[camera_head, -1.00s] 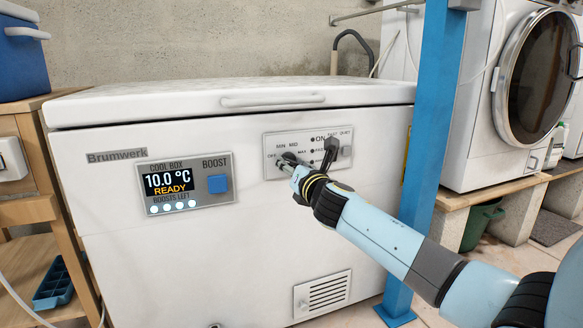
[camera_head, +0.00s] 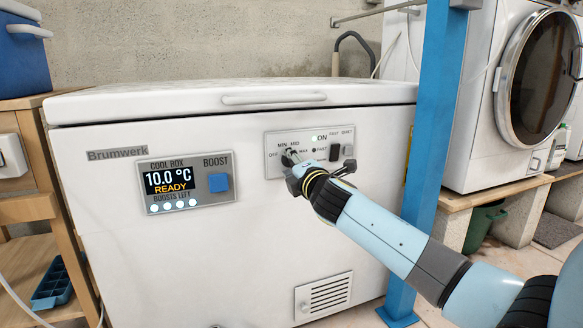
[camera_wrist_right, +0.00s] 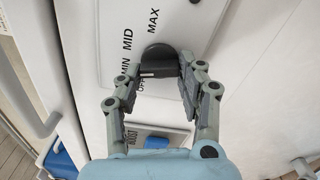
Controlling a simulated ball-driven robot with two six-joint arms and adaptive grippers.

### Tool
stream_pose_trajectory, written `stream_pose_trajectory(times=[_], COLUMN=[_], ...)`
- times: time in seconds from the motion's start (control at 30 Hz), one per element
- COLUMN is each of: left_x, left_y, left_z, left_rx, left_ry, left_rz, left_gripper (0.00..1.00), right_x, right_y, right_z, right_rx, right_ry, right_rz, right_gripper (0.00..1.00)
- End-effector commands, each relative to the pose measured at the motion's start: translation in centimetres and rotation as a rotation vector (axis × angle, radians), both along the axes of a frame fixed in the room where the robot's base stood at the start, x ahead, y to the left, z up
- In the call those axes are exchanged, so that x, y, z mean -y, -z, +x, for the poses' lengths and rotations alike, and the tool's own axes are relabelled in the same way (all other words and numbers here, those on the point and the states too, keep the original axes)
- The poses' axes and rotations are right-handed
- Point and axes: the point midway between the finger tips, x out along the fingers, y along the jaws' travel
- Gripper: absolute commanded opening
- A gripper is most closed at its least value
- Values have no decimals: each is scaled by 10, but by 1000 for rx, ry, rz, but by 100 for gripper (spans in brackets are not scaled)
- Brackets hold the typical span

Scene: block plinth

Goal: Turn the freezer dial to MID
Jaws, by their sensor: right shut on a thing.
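The freezer dial (camera_head: 288,157) is a dark round knob on the control plate of the white chest freezer (camera_head: 245,250). In the right wrist view the dial (camera_wrist_right: 157,53) shows between the fingertips, with OFF, MIN, MID and MAX printed around it. Its exact pointing is hard to tell. My right gripper (camera_head: 295,164) is at the plate and partly hides the dial; in the right wrist view its fingers (camera_wrist_right: 158,73) are closed on the dial's grip from both sides. The ON lamp (camera_head: 314,139) looks lit. My left gripper is not in view.
A fast-freeze switch (camera_head: 335,152) sits right of the dial, close to my gripper. A display panel (camera_head: 170,185) reads 10.0 °C READY, with a blue BOOST button (camera_head: 218,183). A blue post (camera_head: 433,130) stands at the freezer's right.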

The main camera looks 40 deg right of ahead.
Motion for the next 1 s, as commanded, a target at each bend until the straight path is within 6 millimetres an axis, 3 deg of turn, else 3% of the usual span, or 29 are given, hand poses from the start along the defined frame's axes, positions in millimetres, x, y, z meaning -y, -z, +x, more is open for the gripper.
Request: stream_pose_trajectory(times=[0.5, 1.0], left_x=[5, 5], left_y=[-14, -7], left_z=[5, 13], left_rx=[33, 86], left_ry=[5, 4], left_rz=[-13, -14], left_gripper=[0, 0], right_x=[1, 1], right_y=[-1, -3], right_z=[0, 0], right_rx=[103, 149], right_ry=[2, 3], right_rz=[436, 628], right_gripper=[6, 6])
